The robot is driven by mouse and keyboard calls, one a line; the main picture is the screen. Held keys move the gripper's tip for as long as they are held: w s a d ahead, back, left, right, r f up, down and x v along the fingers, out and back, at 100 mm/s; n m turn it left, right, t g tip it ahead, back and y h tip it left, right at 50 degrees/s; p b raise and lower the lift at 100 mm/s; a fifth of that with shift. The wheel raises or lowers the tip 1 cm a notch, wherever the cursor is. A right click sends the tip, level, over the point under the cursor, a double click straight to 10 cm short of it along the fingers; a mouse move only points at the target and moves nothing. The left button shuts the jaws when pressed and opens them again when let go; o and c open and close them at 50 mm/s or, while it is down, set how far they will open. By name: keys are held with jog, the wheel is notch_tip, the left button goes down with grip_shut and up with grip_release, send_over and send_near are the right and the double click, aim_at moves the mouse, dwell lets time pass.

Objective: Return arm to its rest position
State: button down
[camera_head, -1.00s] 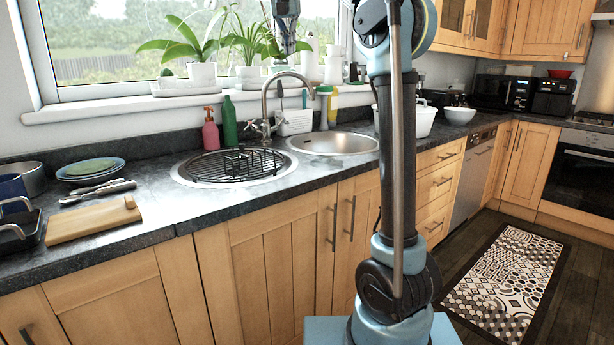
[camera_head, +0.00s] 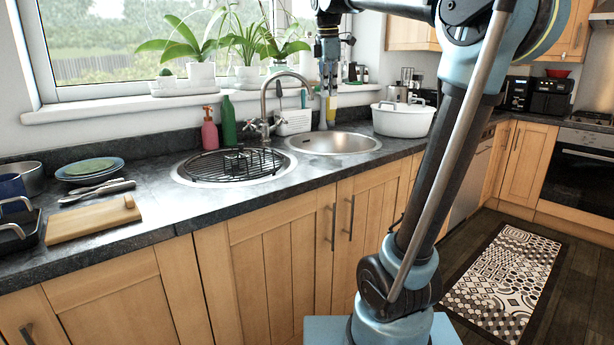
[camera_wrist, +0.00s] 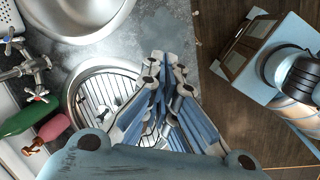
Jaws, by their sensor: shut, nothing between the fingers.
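My gripper (camera_head: 325,95) hangs pointing down in front of the window's right side, above the back of the counter near the bare round sink (camera_head: 335,143). It also shows in the wrist view (camera_wrist: 163,75), with its fingers together and nothing between them. My arm rises from the base, leans right, and bends back left at the top of the head view. In the wrist view the round sink with the black rack (camera_wrist: 108,92) lies below and beside the fingers. The gripper's tips are small and partly lost against the items behind in the head view.
The tap (camera_head: 266,105) stands between the sinks, with a green bottle (camera_head: 228,122) and pink bottle (camera_head: 209,130) nearby. Potted plants (camera_head: 200,75) line the sill. A white pot (camera_head: 403,119) stands right of the sink. Wall cupboards (camera_head: 411,27) are behind my arm.

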jog(key=s+d+f+m, duration=0.4)
jog(key=s+f+m, duration=0.3)
jog(key=f, duration=0.6)
jog(key=s+d+f+m, duration=0.4)
jog(key=s+f+m, duration=0.3)
jog(key=s+f, duration=0.4)
jog(key=s+d+f+m, duration=0.4)
jog(key=s+f, duration=0.5)
jog(key=f, duration=0.8)
jog(key=m, duration=0.2)
jog(key=shift+d+m+y, duration=0.15)
jog(key=shift+m+y, duration=0.15)
jog(key=shift+m, duration=0.1)
jog(key=shift+w+f, duration=0.25)
jog(key=shift+w, duration=0.15)
